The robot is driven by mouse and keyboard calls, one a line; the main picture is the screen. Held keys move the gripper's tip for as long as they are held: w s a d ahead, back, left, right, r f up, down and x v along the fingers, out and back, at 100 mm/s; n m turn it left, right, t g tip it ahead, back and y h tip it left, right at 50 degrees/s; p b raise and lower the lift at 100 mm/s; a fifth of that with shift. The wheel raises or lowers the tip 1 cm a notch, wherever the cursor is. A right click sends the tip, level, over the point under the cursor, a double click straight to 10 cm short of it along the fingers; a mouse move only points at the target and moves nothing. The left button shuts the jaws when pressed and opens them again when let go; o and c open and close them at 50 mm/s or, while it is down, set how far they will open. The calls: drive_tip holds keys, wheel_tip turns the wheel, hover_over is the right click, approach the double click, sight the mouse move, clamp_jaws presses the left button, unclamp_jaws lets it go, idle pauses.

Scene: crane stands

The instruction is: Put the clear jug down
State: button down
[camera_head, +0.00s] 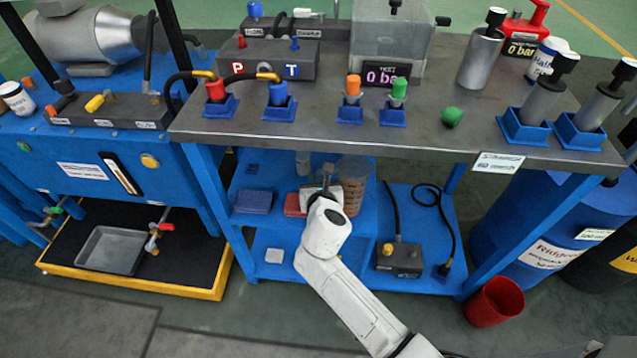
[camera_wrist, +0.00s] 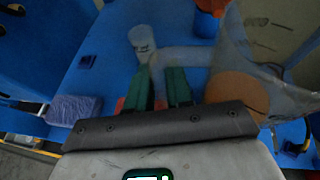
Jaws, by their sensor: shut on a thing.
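The clear jug (camera_head: 356,178) is on or just over the blue shelf below the grey bench top; I cannot tell whether its base touches. Its see-through wall (camera_wrist: 250,50) fills the right of the wrist view, with a brownish-orange surface low inside it. My gripper (camera_head: 324,186) reaches in beside the jug's left side. In the wrist view, the green fingers of my gripper (camera_wrist: 160,85) are closed around the jug's pale handle. The jug looks roughly upright. Its base is hidden by the gripper and wrist.
A blue sponge-like block (camera_head: 253,201) and a red pad (camera_head: 294,204) lie left of the jug. A small bottle (camera_head: 303,163) stands behind. Right of the jug, a grey box with a hose (camera_head: 399,259) sits lower down. The bench top (camera_head: 440,140) overhangs the shelf.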

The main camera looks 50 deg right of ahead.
drive_tip(key=shift+r, duration=0.1)
drive_tip(key=c, duration=1)
unclamp_jaws()
